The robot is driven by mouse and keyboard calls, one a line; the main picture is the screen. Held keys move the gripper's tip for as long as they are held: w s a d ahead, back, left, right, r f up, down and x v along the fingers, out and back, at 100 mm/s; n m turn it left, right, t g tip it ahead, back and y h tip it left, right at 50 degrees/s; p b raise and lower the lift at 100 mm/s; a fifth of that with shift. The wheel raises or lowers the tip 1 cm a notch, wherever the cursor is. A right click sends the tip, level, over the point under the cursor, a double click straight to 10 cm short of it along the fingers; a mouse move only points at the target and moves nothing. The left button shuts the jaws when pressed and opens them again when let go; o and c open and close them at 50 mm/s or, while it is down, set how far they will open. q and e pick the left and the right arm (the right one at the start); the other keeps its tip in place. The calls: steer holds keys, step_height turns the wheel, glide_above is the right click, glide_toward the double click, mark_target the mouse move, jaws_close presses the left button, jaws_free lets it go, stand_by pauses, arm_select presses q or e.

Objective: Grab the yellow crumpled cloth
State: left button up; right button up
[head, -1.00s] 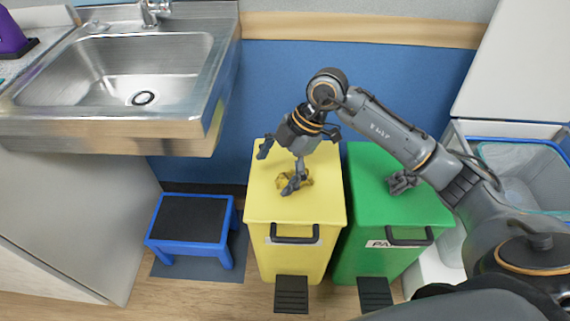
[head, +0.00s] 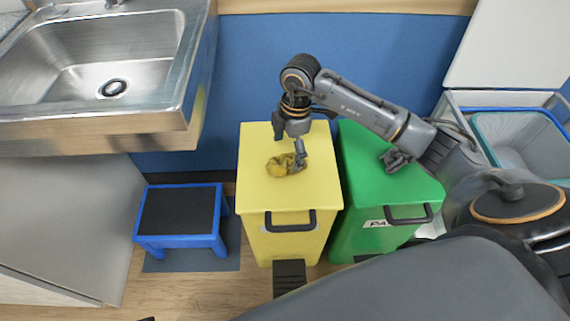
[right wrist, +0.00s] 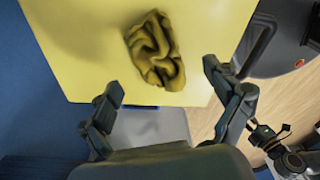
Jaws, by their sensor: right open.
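The yellow crumpled cloth (head: 280,166) lies on the lid of the yellow bin (head: 256,190). My right gripper (head: 290,146) is open above the lid, with one finger in front of the cloth's right edge in the head view. In the right wrist view the cloth (right wrist: 155,50) lies just past the fingertips of the open right gripper (right wrist: 163,80), roughly between their directions. Nothing is between the fingers. I cannot tell whether a finger touches the cloth.
A green bin (head: 372,180) stands right of the yellow bin, with a grey crumpled cloth (head: 396,159) on its lid. A blue step stool (head: 180,241) is on the floor at left. A steel sink (head: 188,75) is at upper left. My right arm passes over the green bin.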

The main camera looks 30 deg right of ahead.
mark_target(286, 158)
steer(key=f, duration=0.3)
steer(key=f+b, duration=0.1)
steer(key=shift+w+a+f, duration=0.1)
steer(key=shift+w+f, duration=0.15)
arm_select(q)
step_height(286, 158, up, 4)
steer(key=shift+f, duration=0.1)
arm_select(e)
steer(key=c, duration=0.9)
